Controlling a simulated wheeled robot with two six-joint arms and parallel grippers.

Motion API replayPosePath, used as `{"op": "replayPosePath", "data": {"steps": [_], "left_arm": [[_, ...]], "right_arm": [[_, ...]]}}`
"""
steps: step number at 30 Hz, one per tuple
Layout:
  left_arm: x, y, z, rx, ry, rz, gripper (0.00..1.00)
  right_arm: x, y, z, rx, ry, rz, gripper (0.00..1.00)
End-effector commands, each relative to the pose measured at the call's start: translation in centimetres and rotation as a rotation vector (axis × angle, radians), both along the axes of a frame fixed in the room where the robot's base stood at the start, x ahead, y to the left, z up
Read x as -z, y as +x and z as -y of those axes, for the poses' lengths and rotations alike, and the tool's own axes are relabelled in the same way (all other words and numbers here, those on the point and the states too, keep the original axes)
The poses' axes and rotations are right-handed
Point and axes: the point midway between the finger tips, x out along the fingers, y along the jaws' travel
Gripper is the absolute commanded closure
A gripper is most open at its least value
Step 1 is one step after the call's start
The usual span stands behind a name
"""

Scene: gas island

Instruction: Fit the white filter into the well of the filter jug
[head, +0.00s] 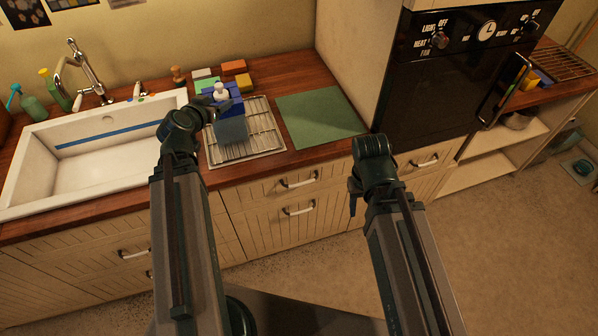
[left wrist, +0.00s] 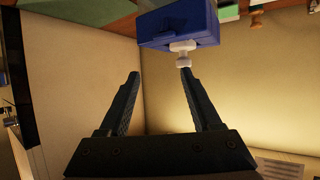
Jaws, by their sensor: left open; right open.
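The filter jug (head: 231,127) stands upright on the wire rack, with a blue top and a grey-blue lower body. Its blue top also shows in the left wrist view (left wrist: 180,24). The white filter (head: 221,91) rises at the jug's blue top; how deep it sits is unclear. In the left wrist view its narrow white end (left wrist: 183,60) points toward my jaws. My left gripper (head: 217,104) is open beside the filter; its fingers (left wrist: 160,73) are spread and hold nothing. My right gripper (head: 354,192) hangs open in front of the counter, its fingers mostly hidden.
The wire rack (head: 268,138) lies on the wooden counter, left of a flat green mat (head: 318,112). Coloured blocks and sponges (head: 235,68) lie behind the jug. A white sink (head: 90,180) is at left and an oven (head: 440,85) at right. The green mat is clear.

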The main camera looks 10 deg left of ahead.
Motion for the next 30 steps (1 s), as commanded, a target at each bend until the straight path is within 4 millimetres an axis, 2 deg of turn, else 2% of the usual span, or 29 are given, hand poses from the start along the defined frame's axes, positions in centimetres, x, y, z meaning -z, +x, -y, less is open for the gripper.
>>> {"op": "replayPosePath", "data": {"steps": [1, 2, 3, 5, 6, 9, 12, 16, 21, 25, 30], "left_arm": [[0.9, 0.5, 3.2, 0.062, -0.015, -0.047, 0.35], [1.6, 0.6, 5.2, 0.103, -0.027, -0.085, 0.35], [2.7, 0.6, 8.2, 0.158, -0.039, -0.145, 0.35], [4.5, 0.1, 12.9, 0.241, -0.056, -0.253, 0.35], [5.7, -0.6, 15.7, 0.288, -0.060, -0.329, 0.35], [8.3, -3.2, 21.9, 0.373, -0.049, -0.523, 0.35], [10.3, -6.6, 26.5, 0.415, -0.005, -0.716, 0.35], [11.9, -11.0, 30.2, 0.407, 0.087, -0.925, 0.35], [12.4, -15.1, 32.1, 0.341, 0.206, -1.089, 0.35], [12.3, -16.6, 32.5, 0.299, 0.258, -1.142, 0.35], [12.2, -17.0, 32.5, 0.280, 0.275, -1.158, 0.35]], "right_arm": [[0.0, 0.0, 0.0, 0.000, 0.000, 0.000, 0.50], [0.0, 0.0, 0.0, 0.000, 0.000, 0.000, 0.50], [0.0, 0.0, 0.0, 0.000, 0.000, 0.000, 0.50], [0.0, 0.0, 0.0, 0.000, 0.000, 0.000, 0.50], [0.0, 0.0, 0.0, 0.000, 0.000, 0.000, 0.50], [0.0, 0.0, 0.0, 0.000, 0.000, 0.000, 0.50], [0.0, 0.0, 0.0, 0.000, 0.000, 0.000, 0.50], [0.0, 0.0, 0.0, 0.000, 0.000, 0.000, 0.50], [0.0, 0.0, 0.0, 0.000, 0.000, 0.000, 0.50], [0.0, 0.0, 0.0, 0.000, 0.000, 0.000, 0.50], [0.0, 0.0, 0.0, 0.000, 0.000, 0.000, 0.50]]}}
